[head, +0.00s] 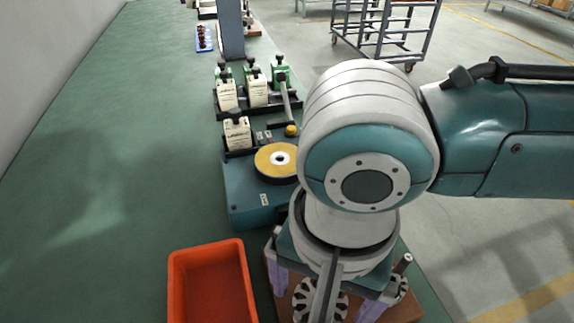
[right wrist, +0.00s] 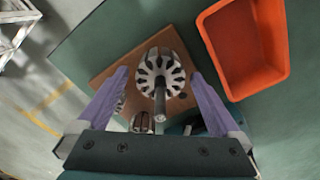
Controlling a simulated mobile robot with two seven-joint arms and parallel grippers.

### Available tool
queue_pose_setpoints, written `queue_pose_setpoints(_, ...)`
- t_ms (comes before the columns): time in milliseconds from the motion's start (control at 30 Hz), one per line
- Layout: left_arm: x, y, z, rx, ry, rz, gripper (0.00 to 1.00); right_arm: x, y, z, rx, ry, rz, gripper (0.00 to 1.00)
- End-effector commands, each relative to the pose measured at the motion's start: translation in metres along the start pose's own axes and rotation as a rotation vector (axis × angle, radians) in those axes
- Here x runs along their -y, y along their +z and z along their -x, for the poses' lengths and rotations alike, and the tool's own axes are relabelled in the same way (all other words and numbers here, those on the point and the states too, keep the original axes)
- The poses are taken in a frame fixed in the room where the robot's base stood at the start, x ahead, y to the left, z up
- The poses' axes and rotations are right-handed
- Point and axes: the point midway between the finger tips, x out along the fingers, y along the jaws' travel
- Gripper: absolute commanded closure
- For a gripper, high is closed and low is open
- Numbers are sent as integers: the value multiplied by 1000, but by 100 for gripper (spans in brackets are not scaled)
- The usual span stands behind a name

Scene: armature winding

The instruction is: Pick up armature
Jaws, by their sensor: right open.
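An armature with a slotted, pale round core and a thin shaft stands on a brown wooden board; the right wrist view shows the armature (right wrist: 174,70) and the board (right wrist: 108,66). My right gripper (right wrist: 160,76) is open, its two purple fingers one on each side of this armature with gaps between. In the head view my right gripper (head: 328,294) points down over the board, and the slotted core (head: 301,304) shows partly behind my wrist parts. Another armature (right wrist: 143,122) is partly hidden behind the gripper's base in the wrist view. My left gripper is not in view.
An orange bin (head: 212,284) stands left of the board on the green table (head: 110,200). A teal winding machine (head: 240,197) with a yellow disc (head: 270,163) stands behind. A grey post (head: 231,32) rises farther back. The table's left side is clear.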

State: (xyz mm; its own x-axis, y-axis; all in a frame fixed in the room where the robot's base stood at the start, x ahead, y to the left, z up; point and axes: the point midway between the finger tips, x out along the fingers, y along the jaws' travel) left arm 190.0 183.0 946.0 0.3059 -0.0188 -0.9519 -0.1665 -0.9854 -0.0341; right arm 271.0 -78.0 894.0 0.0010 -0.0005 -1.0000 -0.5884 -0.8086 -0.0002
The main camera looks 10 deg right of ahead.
Motion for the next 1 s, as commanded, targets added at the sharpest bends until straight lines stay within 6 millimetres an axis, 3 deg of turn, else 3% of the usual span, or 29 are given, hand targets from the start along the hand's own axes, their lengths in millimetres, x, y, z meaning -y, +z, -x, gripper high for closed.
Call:
queue_pose_setpoints(67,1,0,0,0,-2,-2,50,0,0,0,0,0,0,1)
queue_pose_setpoints(933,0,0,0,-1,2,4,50,0,0,1,0,1,0,99)
queue_pose_setpoints(1000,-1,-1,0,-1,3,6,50,0,0,1,0,0,0,100)
